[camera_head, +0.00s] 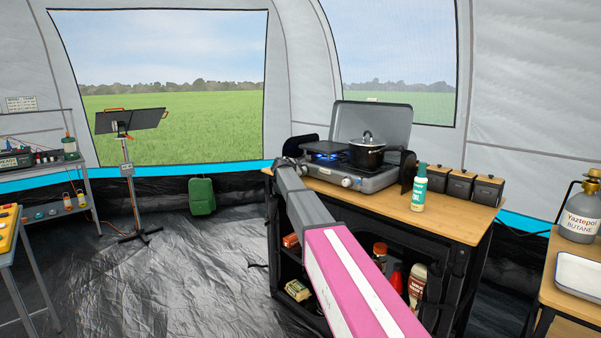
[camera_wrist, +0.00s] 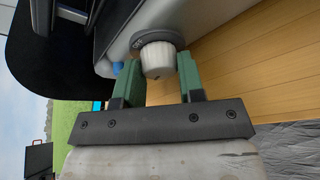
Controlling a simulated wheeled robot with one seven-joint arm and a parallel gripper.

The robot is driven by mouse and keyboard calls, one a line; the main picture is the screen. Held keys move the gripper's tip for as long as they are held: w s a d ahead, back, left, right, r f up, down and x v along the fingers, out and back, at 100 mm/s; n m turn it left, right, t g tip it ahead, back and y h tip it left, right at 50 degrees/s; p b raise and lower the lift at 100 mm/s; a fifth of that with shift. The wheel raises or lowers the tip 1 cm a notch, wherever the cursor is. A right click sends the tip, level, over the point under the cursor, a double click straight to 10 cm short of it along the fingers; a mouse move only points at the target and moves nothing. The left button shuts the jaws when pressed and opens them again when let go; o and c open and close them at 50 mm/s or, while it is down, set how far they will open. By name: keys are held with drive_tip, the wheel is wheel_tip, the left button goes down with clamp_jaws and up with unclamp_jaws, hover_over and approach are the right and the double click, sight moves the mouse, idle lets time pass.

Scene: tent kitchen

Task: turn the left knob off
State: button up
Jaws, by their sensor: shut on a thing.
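The camp stove (camera_head: 374,182) stands with its lid raised on the wooden table. A blue flame (camera_head: 325,155) burns on its left burner. My gripper (camera_head: 284,163) is at the stove's front left corner in the head view. In the wrist view the left knob (camera_wrist: 158,60), ribbed and off-white on a dark round base, sits between the green fingers of my gripper (camera_wrist: 160,75). The gripper is shut on the knob. Another knob (camera_head: 347,182) shows farther right on the stove front. My arm and gripper hide the left knob in the head view.
A black pot (camera_head: 367,152) with a lid stands on the right burner. A green-and-white bottle (camera_head: 419,188) and several dark canisters (camera_head: 460,185) stand right of the stove. The wooden tabletop (camera_head: 385,207) in front of the stove is mostly bare.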

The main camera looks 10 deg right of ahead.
drive_tip(key=shift+s+f+m, duration=0.1)
drive_tip(key=shift+s+m, duration=0.05)
drive_tip(key=shift+m, duration=0.25)
